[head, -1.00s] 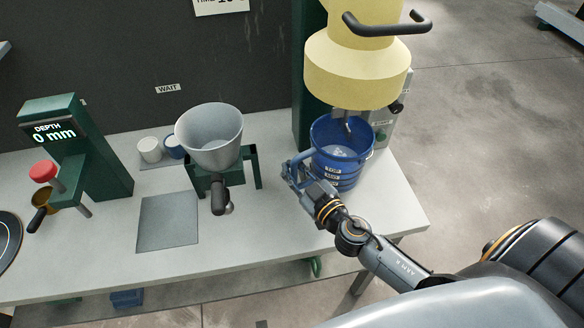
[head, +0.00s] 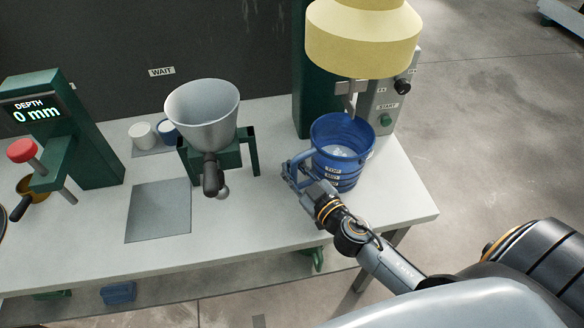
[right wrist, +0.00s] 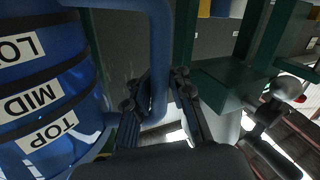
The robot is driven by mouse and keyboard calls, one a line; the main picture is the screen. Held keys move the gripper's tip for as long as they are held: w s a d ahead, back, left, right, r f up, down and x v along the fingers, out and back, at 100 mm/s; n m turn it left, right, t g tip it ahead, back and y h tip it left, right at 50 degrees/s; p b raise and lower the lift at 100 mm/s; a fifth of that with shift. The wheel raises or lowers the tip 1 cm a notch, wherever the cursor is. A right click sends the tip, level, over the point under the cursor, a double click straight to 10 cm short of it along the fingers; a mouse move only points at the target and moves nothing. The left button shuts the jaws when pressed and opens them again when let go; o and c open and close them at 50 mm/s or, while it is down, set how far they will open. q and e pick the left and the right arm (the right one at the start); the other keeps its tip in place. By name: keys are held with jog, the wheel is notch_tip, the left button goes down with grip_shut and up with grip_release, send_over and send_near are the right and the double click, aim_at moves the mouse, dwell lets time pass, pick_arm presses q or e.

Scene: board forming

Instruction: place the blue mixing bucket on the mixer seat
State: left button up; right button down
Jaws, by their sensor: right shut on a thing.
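The blue mixing bucket (head: 341,163) is upright below the yellow mixer head (head: 362,40), with pale material inside. The mixer's metal paddle (head: 350,103) hangs over the bucket's far rim. My right gripper (head: 300,176) is shut on the bucket's side handle, on the bucket's left. In the right wrist view the blue handle (right wrist: 160,50) passes between the fingers (right wrist: 158,92), and the bucket wall (right wrist: 45,90) shows LO, MID and TOP labels. The mixer seat is hidden behind the bucket; I cannot tell whether the bucket touches it. My left gripper is not in view.
A grey funnel (head: 202,115) on a green stand is left of the bucket. A flat grey plate (head: 158,211) lies on the bench (head: 250,225). A green depth gauge (head: 75,130) stands at left. The START panel (head: 388,107) is right of the bucket. The bench's front right is clear.

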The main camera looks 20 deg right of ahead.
jog(key=shift+f, duration=0.1)
dwell(0.7)
jog(key=c, duration=1.1)
grip_release()
jog(key=shift+o, duration=0.5)
jog(key=shift+s+f, duration=0.1)
jog(key=shift+f, duration=0.15)
jog(key=shift+o, duration=1.4)
jog(key=shift+r, duration=0.1)
jog(key=shift+s, duration=0.1)
jog(key=s+d, duration=0.1)
jog(key=s, duration=1)
jog(key=shift+s+d+r, duration=0.3)
jog(key=shift+s+d, duration=0.05)
jog(key=shift+d, duration=0.05)
